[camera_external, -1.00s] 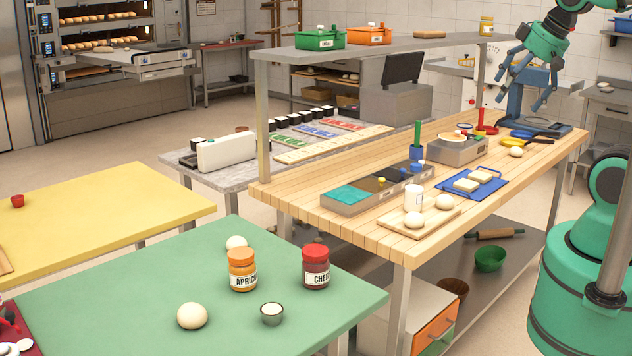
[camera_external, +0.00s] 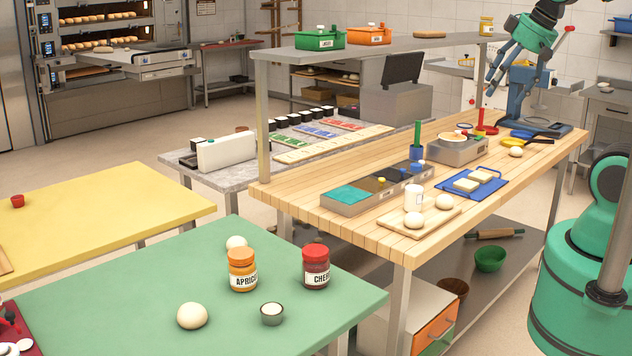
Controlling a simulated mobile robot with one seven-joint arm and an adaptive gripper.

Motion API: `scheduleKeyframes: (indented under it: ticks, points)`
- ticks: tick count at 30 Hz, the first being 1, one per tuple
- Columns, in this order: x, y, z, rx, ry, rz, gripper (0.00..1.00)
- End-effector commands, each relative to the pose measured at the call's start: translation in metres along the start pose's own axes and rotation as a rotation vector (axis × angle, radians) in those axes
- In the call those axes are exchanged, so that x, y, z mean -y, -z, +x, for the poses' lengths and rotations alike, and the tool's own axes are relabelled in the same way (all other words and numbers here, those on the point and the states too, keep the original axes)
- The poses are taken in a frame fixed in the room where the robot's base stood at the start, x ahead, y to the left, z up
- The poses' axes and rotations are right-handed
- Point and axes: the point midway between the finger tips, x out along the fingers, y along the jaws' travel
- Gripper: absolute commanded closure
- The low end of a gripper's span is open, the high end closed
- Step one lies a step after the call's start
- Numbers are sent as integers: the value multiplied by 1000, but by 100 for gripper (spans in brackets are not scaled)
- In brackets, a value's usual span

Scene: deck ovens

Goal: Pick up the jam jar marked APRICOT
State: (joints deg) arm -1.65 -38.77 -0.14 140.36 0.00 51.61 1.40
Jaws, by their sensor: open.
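The jam jar marked APRICOT (camera_external: 242,270), with orange contents and an orange lid, stands upright on the green table (camera_external: 130,290) in the foreground. A red-lidded jar marked CHE... (camera_external: 316,267) stands to its right, apart from it; the rest of its label is turned out of sight. My gripper (camera_external: 496,88) is at the upper right, above the far part of the wooden workbench, with its fingers pointing down and left. It is open and empty, far from the apricot jar.
Dough balls (camera_external: 192,316) and a small metal cup (camera_external: 272,314) lie near the jars. Another small orange jar (camera_external: 487,27) stands on the shelf.

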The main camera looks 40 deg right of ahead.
Motion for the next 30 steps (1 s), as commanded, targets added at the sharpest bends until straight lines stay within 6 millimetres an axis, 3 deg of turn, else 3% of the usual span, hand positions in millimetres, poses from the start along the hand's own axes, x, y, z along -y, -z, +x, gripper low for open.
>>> scheduleKeyframes:
  ticks: [14,30]
  points:
    - [47,102,15,82,38,-7,22]
    - [128,204,69,177,63,-17,22]
